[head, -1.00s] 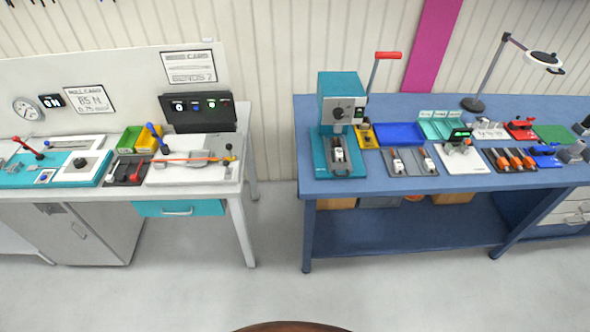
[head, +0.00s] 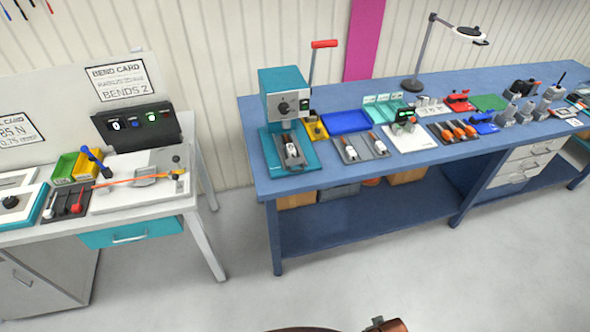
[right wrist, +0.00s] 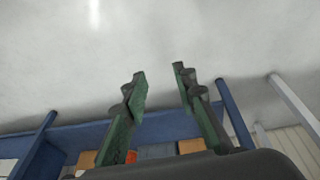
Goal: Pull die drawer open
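A teal drawer (head: 131,228) with a pale bar handle (head: 129,238) sits shut under the white bench at the left of the head view. White drawers (head: 524,166) with handles are shut in the blue bench at the right. No readable label shows which is the die drawer. My right gripper (right wrist: 158,76) is open and empty in the right wrist view, with its two dark green fingers apart over grey floor and touching nothing. It is away from both benches' drawers. My left gripper is not in view.
The white bench (head: 150,203) carries a bending fixture (head: 146,177) and yellow and green bins. The blue bench (head: 350,178) carries a teal press (head: 286,95), trays and a lamp. Its lower shelf holds boxes. Grey floor (head: 235,300) is clear in front and between the benches.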

